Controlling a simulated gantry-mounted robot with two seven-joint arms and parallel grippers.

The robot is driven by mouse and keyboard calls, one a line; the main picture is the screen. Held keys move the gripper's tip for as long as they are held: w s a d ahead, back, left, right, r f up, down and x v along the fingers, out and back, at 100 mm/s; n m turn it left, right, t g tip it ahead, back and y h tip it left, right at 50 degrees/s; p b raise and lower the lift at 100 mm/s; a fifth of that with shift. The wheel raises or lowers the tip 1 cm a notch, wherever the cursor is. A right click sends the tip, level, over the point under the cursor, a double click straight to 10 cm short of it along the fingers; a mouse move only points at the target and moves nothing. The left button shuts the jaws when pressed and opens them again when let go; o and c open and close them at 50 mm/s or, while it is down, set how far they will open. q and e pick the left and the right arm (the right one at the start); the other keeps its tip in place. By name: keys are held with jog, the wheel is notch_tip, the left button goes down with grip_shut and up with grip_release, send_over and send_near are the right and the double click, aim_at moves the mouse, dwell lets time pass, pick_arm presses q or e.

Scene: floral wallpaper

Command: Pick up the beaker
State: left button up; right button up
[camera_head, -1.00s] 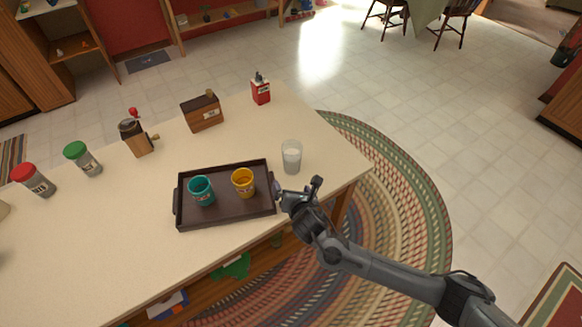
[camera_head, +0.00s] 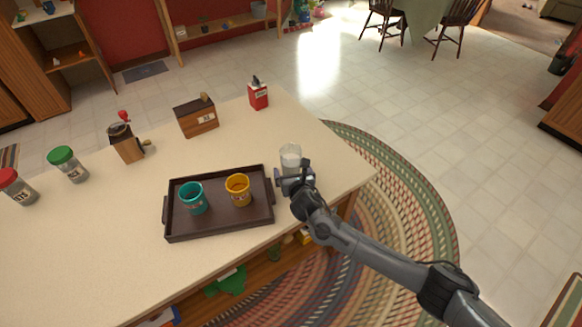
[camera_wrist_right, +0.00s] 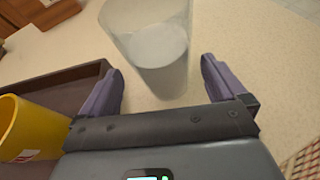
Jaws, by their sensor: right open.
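The beaker (camera_head: 290,156) is a clear glass with whitish contents, upright on the counter to the right of the tray. My right gripper (camera_head: 295,176) is at its near side in the head view and hides its lower part. In the right wrist view the beaker (camera_wrist_right: 157,45) stands just ahead of and partly between the two purple fingers of the right gripper (camera_wrist_right: 162,85). Those fingers are open and apart, with a gap on each side of the glass. My left gripper is not in view.
A dark tray (camera_head: 222,229) left of the beaker holds a teal cup (camera_head: 193,198) and a yellow cup (camera_head: 238,189). Behind are a red can (camera_head: 258,96), a wooden box (camera_head: 197,118) and a grinder (camera_head: 126,143). The counter's right edge is close to the beaker.

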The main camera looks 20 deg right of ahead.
jog(key=b+x, duration=0.1)
jog(key=x, duration=0.3)
jog(key=shift+d+f, duration=0.1)
jog(key=shift+d, duration=0.05)
jog(key=shift+c, duration=0.5)
jog(key=c, duration=1.2)
